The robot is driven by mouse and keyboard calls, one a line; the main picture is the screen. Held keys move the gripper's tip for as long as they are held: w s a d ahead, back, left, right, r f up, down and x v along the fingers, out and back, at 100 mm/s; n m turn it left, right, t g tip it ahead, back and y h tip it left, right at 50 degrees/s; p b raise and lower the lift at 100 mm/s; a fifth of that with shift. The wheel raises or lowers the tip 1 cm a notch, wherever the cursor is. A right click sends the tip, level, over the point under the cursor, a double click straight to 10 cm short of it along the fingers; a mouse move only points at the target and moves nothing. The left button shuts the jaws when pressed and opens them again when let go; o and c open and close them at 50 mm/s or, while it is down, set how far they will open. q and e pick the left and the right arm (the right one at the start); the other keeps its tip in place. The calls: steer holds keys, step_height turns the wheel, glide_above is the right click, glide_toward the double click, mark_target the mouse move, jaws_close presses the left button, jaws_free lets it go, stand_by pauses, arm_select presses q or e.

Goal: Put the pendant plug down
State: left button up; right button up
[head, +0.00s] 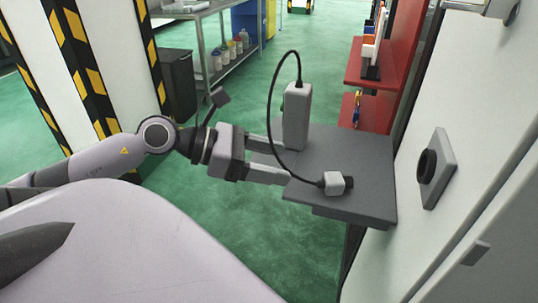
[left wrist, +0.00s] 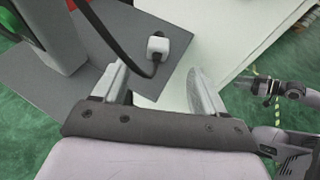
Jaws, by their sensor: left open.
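The pendant plug (head: 335,184), a small pale block with a dark end, lies on the grey shelf (head: 355,150) near its front edge. In the left wrist view the plug (left wrist: 158,45) lies just beyond the fingertips, apart from them. A black cable (head: 269,110) loops from it to the top of the grey pendant (head: 297,118), which stands upright on the shelf. My left gripper (head: 287,162) is open and empty at the shelf's left edge. In the left wrist view a jointed part at the right edge looks like my right gripper (left wrist: 245,84); its jaws are too small to judge.
A round black socket (head: 428,166) on a grey plate is on the white wall right of the shelf. A red rack (head: 390,70) stands behind the shelf. A striped pillar (head: 85,60) stands at left. Green floor between is clear.

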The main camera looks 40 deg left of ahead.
arm_select(q)
step_height(320, 180, down, 15)
steer(key=a+n+t+y, duration=0.2)
steer(key=n+t+y, duration=0.45)
steer(key=n, duration=2.25)
steer(key=s+d+f+n+g, duration=0.3)
steer(key=d+f+n, duration=0.3)
steer(key=f, duration=0.2)
steer(key=s+d+f+n+g, duration=0.3)
steer(key=s+d+f+n, duration=0.1)
steer(key=d+f+n, duration=0.2)
steer(key=shift+s+d+f+n, duration=0.25)
steer(key=shift+f+n, duration=0.35)
steer(key=shift+f, duration=0.25)
steer(key=shift+g+y, duration=0.25)
